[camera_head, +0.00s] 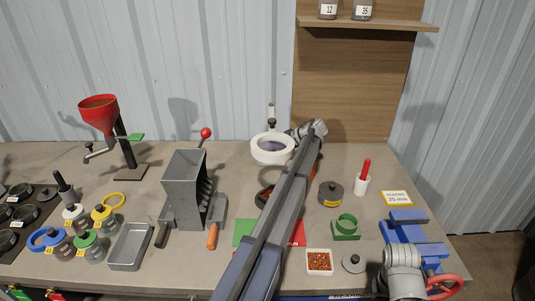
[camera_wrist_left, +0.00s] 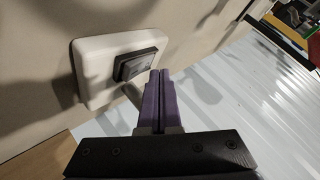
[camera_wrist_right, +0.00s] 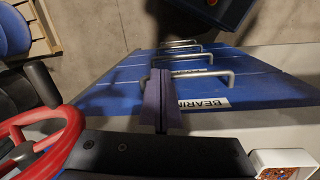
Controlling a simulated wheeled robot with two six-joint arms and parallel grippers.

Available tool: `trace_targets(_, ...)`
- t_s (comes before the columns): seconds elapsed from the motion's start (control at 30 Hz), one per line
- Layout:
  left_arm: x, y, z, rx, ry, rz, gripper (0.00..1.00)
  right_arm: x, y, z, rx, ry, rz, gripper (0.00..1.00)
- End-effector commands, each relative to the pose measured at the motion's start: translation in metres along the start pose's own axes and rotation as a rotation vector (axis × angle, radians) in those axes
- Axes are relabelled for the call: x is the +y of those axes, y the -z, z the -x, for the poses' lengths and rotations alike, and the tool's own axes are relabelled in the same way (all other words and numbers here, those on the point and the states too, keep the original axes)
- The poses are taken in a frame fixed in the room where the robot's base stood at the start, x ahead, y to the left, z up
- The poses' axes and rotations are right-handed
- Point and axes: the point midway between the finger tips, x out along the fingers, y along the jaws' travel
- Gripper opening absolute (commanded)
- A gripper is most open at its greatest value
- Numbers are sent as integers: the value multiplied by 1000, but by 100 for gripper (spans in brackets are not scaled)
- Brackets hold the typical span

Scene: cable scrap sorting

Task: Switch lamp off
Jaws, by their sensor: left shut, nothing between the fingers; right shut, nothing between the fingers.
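A white switch plate (camera_wrist_left: 88,72) with a dark rocker switch (camera_wrist_left: 138,64) shows in the left wrist view. My left gripper (camera_wrist_left: 158,74) is shut and empty, its tips at the lower right edge of the switch; I cannot tell whether they touch it. In the head view a white ring lamp (camera_head: 257,150) stands at the back of the bench, left of my left wrist. Whether it is lit is unclear. The switch cannot be made out there. My right gripper (camera_wrist_right: 160,78) is shut and empty above blue drawers at the bench's front.
My left arm crosses the bench centre. A blue vise (camera_head: 405,228) with a red handwheel (camera_wrist_right: 45,125) is by my right arm.

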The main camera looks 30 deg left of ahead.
Motion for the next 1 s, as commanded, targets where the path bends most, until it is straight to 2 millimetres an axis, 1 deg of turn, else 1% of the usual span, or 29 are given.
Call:
trace_targets(0.03, -3, 3, 4, 0, 0, 0, 0, 1, 0, 6, 0, 0, 0, 0)
trace_targets(0.13, -5, 6, 7, 0, 1, 0, 0, 1, -1, 10, 0, 0, 0, 0)
trace_targets(0.47, -5, 6, 7, 0, 1, 0, 0, 1, -1, 10, 0, 0, 0, 0)
trace_targets(0.57, -6, 7, 9, 0, 1, 0, 0, 1, -1, 12, 0, 0, 0, 0)
trace_targets(0.67, -10, 11, 13, 0, 1, 0, 0, 2, -1, 19, 0, 0, 0, 0)
trace_targets(1.0, -27, 28, 36, 0, 1, 0, 0, 5, -3, 52, 0, 0, 0, 0)
